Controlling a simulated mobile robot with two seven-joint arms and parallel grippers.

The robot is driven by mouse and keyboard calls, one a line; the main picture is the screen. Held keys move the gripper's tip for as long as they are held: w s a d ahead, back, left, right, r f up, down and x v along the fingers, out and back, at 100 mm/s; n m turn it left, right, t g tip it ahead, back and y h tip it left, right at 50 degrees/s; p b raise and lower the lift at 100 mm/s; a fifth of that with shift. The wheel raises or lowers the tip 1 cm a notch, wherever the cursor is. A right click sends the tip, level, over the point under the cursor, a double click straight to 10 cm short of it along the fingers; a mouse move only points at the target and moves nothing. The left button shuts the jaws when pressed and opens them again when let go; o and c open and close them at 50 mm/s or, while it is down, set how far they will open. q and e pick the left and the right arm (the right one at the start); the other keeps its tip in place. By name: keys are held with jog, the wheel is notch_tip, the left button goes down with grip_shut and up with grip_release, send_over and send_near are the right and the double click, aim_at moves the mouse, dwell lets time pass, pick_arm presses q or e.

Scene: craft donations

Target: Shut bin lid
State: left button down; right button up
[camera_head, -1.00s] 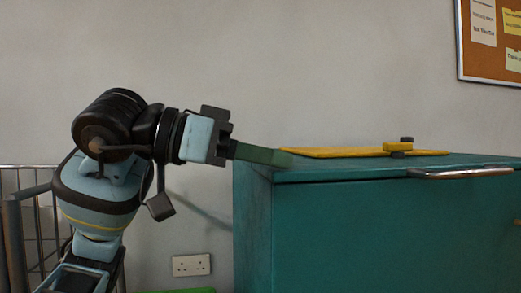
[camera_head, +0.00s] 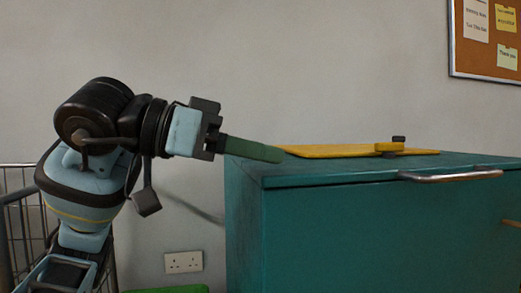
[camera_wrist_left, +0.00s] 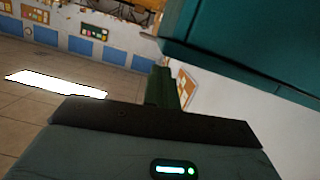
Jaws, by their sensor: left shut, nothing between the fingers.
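The teal bin (camera_head: 375,235) stands at the right in the head view. Its lid (camera_head: 340,172) lies flat across the top, with a metal handle (camera_head: 450,176) along the front edge. A thin dark seam runs under the lid. My left gripper (camera_head: 276,154) is shut and empty, its green fingers reaching over the lid's left corner. I cannot tell whether they touch it. In the left wrist view the fingers (camera_wrist_left: 160,88) point up beside the teal bin's edge (camera_wrist_left: 250,50). My right gripper is not in view.
A yellow board (camera_head: 335,151) with a yellow and black piece (camera_head: 390,147) on it shows on top of the bin. A wire cage (camera_head: 20,215) stands at the left. A wall socket (camera_head: 183,262) and a green edge (camera_head: 170,290) are low between them. A notice board (camera_head: 485,40) hangs at upper right.

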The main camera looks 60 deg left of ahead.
pick_arm(q)
jog(key=r+p+v, duration=0.2)
jog(key=v, duration=0.9)
jog(key=shift+w+d+r+t, duration=0.15)
jog(key=shift+w+r+t, duration=0.05)
jog(key=shift+w+t, duration=0.1)
